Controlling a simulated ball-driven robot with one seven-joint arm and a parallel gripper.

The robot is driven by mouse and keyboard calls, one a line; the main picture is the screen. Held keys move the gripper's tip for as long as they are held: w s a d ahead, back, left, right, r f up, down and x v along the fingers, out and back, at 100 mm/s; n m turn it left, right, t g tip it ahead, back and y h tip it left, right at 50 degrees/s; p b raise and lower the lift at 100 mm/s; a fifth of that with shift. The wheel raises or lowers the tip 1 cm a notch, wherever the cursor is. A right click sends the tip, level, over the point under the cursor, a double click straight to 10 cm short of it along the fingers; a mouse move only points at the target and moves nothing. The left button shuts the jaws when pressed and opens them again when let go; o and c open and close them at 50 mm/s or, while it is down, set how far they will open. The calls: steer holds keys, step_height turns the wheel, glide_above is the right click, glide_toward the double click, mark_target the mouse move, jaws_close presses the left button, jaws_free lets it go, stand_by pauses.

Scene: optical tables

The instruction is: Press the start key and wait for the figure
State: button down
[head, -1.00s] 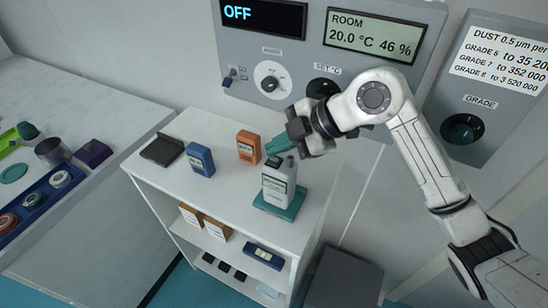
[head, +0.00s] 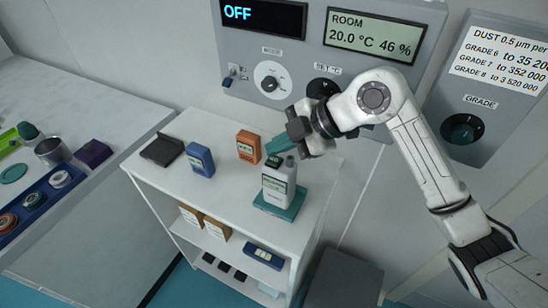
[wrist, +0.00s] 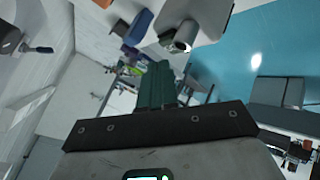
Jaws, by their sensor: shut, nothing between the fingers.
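A white handheld instrument (head: 279,190) stands upright on a teal base (head: 272,210) at the front right of the white shelf top. It has a small greenish screen on its front, too small to read, a dark green part on top and a grey stub beside that. My gripper (head: 270,148) is shut and empty, its teal fingers pointing down-left just above and behind the instrument's top. I cannot tell whether the fingertips touch it. The wrist view shows the shut fingers (wrist: 155,85) and a pale body with a round grey stub (wrist: 181,43). No separate start key can be made out.
An orange device (head: 248,146), a blue device (head: 200,160) and a dark flat holder (head: 162,149) stand left of the instrument. The wall panel (head: 320,60) with knobs is close behind. A bench with a blue tray (head: 45,205) is at left.

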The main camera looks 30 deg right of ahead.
mark_target(278, 161)
steer(key=shift+f, duration=0.1)
steer(key=shift+f, duration=0.3)
steer(key=shift+f+b, duration=0.4)
steer(key=shift+b, duration=0.1)
stand_by(0.7)
steer(key=shift+r, duration=0.1)
steer(key=shift+r+p, duration=0.75)
step_height(278, 161, up, 5)
steer(key=p, duration=0.4)
stand_by(0.3)
stand_by(0.7)
